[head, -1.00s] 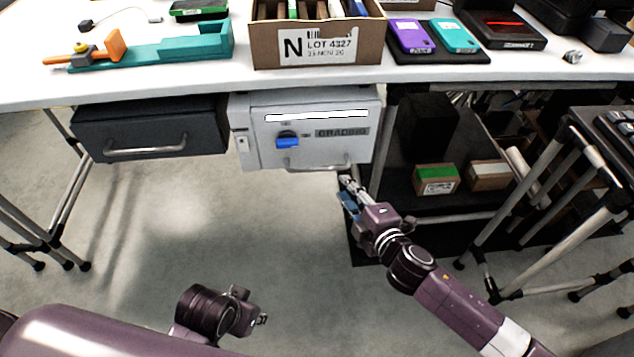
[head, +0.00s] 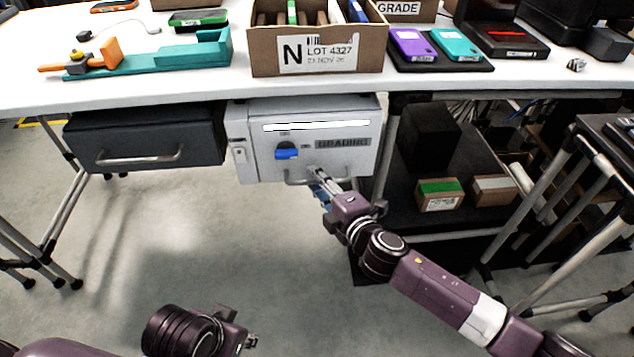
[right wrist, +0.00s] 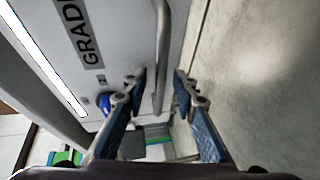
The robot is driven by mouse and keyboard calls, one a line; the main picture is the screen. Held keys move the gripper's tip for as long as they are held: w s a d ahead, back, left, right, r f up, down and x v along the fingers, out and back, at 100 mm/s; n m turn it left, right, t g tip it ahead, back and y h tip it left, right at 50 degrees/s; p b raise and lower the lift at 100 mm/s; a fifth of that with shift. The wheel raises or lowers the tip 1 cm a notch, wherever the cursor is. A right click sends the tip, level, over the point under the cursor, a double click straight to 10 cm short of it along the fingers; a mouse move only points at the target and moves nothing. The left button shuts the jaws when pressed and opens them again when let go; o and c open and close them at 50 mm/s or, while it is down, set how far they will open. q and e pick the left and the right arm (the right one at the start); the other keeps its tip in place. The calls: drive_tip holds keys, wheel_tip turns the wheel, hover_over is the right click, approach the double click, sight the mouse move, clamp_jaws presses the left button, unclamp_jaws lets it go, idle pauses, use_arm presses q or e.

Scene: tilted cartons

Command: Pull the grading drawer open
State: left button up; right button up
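The grading drawer (head: 345,160) is a pale grey box front under the table, with a GRADING label, a white strip and a blue knob (head: 287,151). It looks shut. Its bar handle (head: 297,181) runs along the lower front and shows in the right wrist view (right wrist: 162,50). My right gripper (head: 318,178) is at the right part of the handle. In the right wrist view, its blue-padded fingers (right wrist: 158,80) are apart, with the bar in line between the tips; contact cannot be told. My left gripper (head: 248,342) is low in the head view, far from the drawer, its fingers unclear.
A dark drawer (head: 145,140) with its own handle hangs to the left. A black shelf (head: 470,215) with small cartons stands to the right. The white table (head: 200,90) above holds a carton marked N (head: 318,55). Floor in front of the drawers is clear.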

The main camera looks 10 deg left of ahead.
clamp_jaws()
idle(0.3)
